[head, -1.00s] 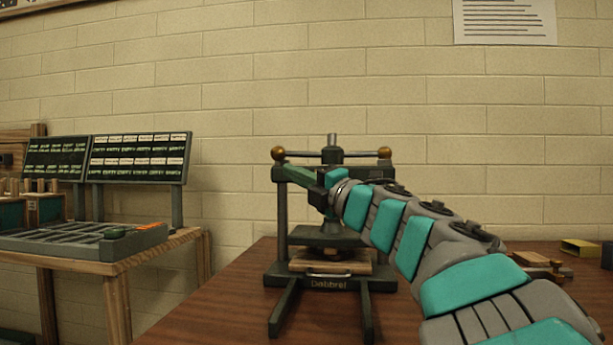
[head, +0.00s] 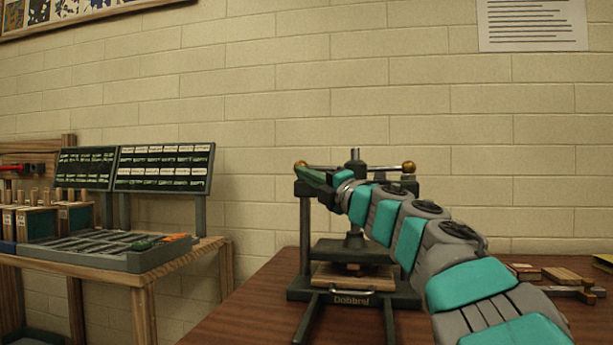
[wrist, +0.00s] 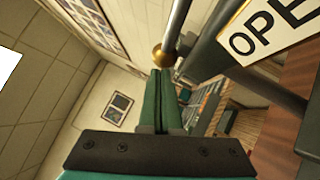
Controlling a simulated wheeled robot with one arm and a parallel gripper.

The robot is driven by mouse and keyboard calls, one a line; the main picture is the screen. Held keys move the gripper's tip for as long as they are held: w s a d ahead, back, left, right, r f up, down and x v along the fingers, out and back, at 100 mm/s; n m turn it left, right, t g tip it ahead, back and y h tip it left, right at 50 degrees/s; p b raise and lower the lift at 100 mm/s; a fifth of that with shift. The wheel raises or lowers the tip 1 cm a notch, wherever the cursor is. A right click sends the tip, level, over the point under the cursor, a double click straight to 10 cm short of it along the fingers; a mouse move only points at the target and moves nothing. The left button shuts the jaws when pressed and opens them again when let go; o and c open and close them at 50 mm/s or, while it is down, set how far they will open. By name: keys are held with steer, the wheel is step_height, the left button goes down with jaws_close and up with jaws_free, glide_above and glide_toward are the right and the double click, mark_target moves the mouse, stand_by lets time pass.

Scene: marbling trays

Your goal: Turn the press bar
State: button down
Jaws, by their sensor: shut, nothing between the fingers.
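The press (head: 355,296) is a dark green frame labelled "Dobbrel" on the brown table. Its thin metal press bar (head: 385,166) crosses the central screw at the top. The bar has a brass knob at each end, the right one (head: 409,167) looking larger than the left one (head: 300,164). My gripper (head: 302,172) is shut and empty, its green fingers just below the left knob. In the wrist view, the shut fingers (wrist: 160,72) point at a brass knob (wrist: 164,57) on the bar (wrist: 178,25). The tips are at or touching it; contact is unclear.
A sign reading "OPE" (wrist: 265,30), cut off, shows beside the bar in the wrist view. A wooden side table (head: 190,262) at left bears a compartmented tray (head: 130,262) and dark label boards (head: 165,168). Small wooden pieces (head: 560,275) lie at the right.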

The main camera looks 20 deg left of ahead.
steer(key=shift+a, duration=0.1)
steer(key=t, duration=0.1)
steer(key=w+a+m+t+h, duration=0.1)
steer(key=shift+w+m+t, duration=0.1)
steer(key=shift+m+t, duration=0.2)
stand_by(0.4)
